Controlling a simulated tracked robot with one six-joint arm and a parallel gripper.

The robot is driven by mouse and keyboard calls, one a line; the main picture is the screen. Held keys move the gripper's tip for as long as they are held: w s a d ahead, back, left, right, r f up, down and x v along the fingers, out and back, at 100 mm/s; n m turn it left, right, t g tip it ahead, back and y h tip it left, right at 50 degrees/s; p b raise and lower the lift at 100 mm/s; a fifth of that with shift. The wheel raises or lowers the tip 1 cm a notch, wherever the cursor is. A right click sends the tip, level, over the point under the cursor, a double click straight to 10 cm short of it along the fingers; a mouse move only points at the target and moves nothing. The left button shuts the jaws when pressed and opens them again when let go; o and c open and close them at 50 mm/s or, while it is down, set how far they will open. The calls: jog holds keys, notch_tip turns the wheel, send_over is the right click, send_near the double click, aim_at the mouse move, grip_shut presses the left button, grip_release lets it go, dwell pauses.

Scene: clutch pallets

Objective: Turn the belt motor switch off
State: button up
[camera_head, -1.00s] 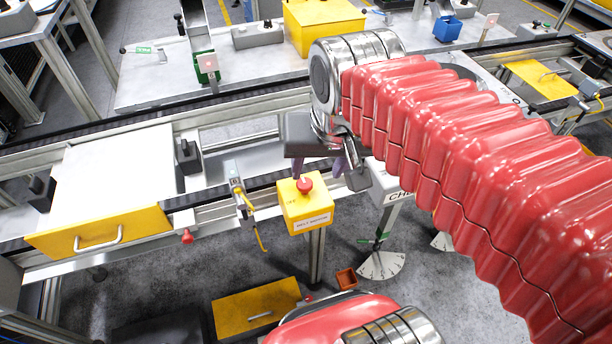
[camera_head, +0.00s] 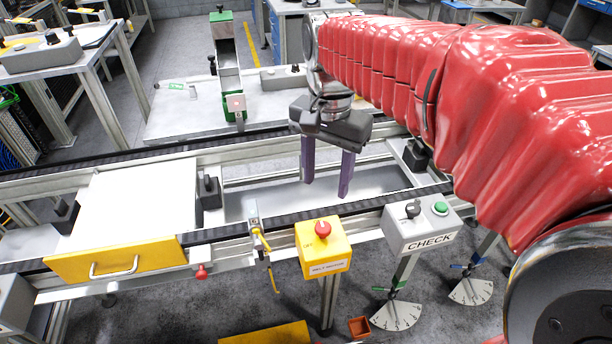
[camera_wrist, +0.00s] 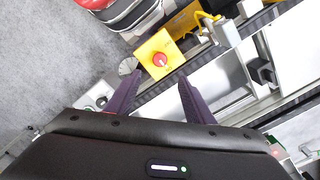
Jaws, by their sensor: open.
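The belt motor switch is a yellow box (camera_head: 324,250) with a red knob (camera_head: 322,229) on top and a white label on its front. It is mounted on a post at the near side of the conveyor. The box also shows in the wrist view (camera_wrist: 158,56), with its red knob (camera_wrist: 159,60) beyond the fingertips. My gripper (camera_head: 325,190) is open and empty, with its purple fingers pointing down over the conveyor, above and behind the switch box. In the wrist view my gripper (camera_wrist: 160,78) has its fingers apart. It is not touching the box.
A white pallet with a yellow front (camera_head: 116,259) sits on the conveyor at left. A yellow lever (camera_head: 262,240) is just left of the switch. A tall green-topped chute (camera_head: 226,62) stands behind.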

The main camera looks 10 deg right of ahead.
aim_at(323, 227)
jog(key=shift+f, duration=0.15)
notch_tip(323, 227, down, 14)
jog(key=shift+r, duration=0.2)
dwell(0.5)
jog(key=shift+c, duration=0.2)
